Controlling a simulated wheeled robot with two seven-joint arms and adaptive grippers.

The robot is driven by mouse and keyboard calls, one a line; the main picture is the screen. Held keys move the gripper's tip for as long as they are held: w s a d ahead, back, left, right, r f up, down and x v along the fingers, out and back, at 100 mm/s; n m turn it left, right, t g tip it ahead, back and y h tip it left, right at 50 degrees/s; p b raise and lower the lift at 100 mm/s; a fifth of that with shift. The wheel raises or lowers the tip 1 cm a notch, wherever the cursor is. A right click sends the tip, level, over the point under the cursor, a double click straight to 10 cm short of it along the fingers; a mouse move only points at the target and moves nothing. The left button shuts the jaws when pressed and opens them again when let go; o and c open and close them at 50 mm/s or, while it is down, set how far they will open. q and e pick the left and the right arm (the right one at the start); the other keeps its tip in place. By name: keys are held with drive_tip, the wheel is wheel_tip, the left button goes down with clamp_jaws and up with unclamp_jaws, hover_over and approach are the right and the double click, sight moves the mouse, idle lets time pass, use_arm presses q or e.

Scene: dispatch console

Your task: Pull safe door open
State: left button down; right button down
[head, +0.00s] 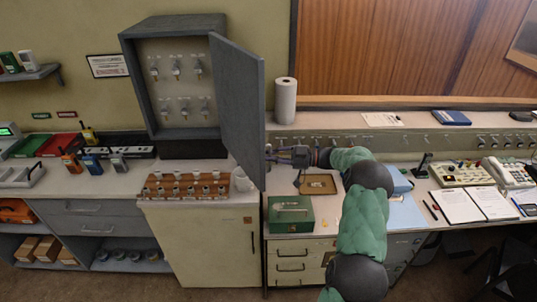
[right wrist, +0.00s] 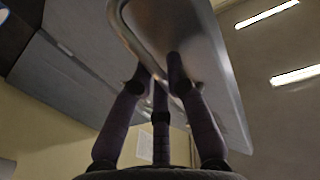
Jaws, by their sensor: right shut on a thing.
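The safe (head: 125,60) is a grey wall box in the head view with several keys hanging on its pale back panel. Its grey door (head: 238,110) stands swung wide open on the right, with the inside in plain view. My right gripper (head: 272,153) is at the outer side of the door near its lower free edge. In the right wrist view its dark fingers (right wrist: 163,75) close on a light metal part of the door (right wrist: 205,65); whether this is a handle or the rim I cannot tell. My left gripper is not in view.
A wooden rack of stamps (head: 186,187) and a white mug (head: 243,180) stand on the counter below the safe. A green box (head: 291,214) and brown tray (head: 318,184) lie near my right arm. A paper roll (head: 285,100) stands behind the door.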

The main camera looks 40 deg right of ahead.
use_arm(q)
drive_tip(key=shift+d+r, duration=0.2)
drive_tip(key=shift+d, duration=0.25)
use_arm(e)
drive_tip(key=shift+d+r+g, duration=0.2)
drive_tip(key=shift+d+g, duration=0.1)
drive_tip(key=shift+d, duration=0.2)
drive_tip(key=c, duration=1.5)
unclamp_jaws()
drive_tip(key=o, duration=0.3)
drive_tip(key=shift+w+a, duration=0.1)
drive_tip(key=shift+w, duration=0.05)
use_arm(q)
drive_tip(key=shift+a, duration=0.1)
use_arm(e)
drive_tip(key=shift+f, duration=0.1)
drive_tip(key=v, duration=1.2)
drive_tip(key=shift+f, duration=0.15)
